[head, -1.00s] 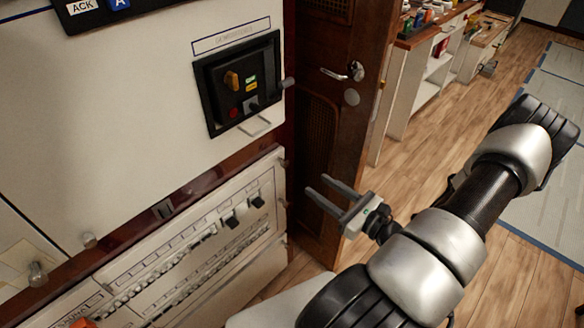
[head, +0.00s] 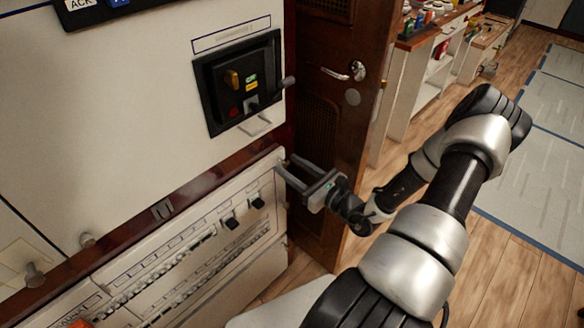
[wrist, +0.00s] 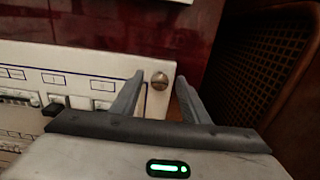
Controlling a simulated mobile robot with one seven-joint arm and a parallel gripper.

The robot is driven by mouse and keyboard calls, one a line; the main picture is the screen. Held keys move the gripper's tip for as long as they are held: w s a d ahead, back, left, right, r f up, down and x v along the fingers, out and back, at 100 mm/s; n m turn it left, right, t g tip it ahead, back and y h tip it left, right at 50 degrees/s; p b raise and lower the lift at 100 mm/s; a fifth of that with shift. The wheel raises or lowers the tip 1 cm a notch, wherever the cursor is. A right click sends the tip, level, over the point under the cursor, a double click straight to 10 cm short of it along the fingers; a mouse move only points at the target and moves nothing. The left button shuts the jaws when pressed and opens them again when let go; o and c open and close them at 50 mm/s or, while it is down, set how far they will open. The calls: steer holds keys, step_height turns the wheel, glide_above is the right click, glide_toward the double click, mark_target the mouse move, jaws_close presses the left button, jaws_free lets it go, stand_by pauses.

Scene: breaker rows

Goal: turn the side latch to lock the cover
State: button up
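The cover is the white lower breaker panel (head: 190,235), with rows of small switches; its upper right corner also shows in the wrist view (wrist: 120,58). A small round metal latch (wrist: 160,80) with a slot sits near the panel's right edge in the wrist view. My gripper (head: 285,163) is open at that corner, its fingers pointing at the panel. In the wrist view the gripper's fingertips (wrist: 160,87) lie on either side of the latch, with gaps showing. I cannot tell whether they reach its depth. In the head view the fingers hide the latch.
A black control box (head: 240,82) with a knob and a jutting handle is above the panel. A brown wooden door (head: 325,110) with a metal handle stands close on the right. Open wooden floor (head: 500,245) lies to the right.

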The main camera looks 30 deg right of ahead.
jaws_close()
steer(key=shift+m+p, duration=0.3)
steer(key=m+p, duration=0.2)
steer(key=m, duration=0.1)
steer(key=shift+r+m, duration=0.1)
steer(key=shift+m, duration=0.2)
steer(key=m+p, duration=0.2)
steer(key=m, duration=0.2)
steer(key=shift+d+m, duration=0.1)
steer(key=shift+m, duration=0.2)
steer(key=m+p, duration=0.1)
steer(key=m, duration=0.1)
steer(key=m+p, duration=0.1)
steer(key=m, duration=0.1)
steer(key=shift+f+m, duration=0.2)
steer(key=shift+m, duration=0.1)
steer(key=shift+f+m+p, duration=0.1)
steer(key=shift+m+p, duration=0.25)
steer(key=shift+m, duration=1.85)
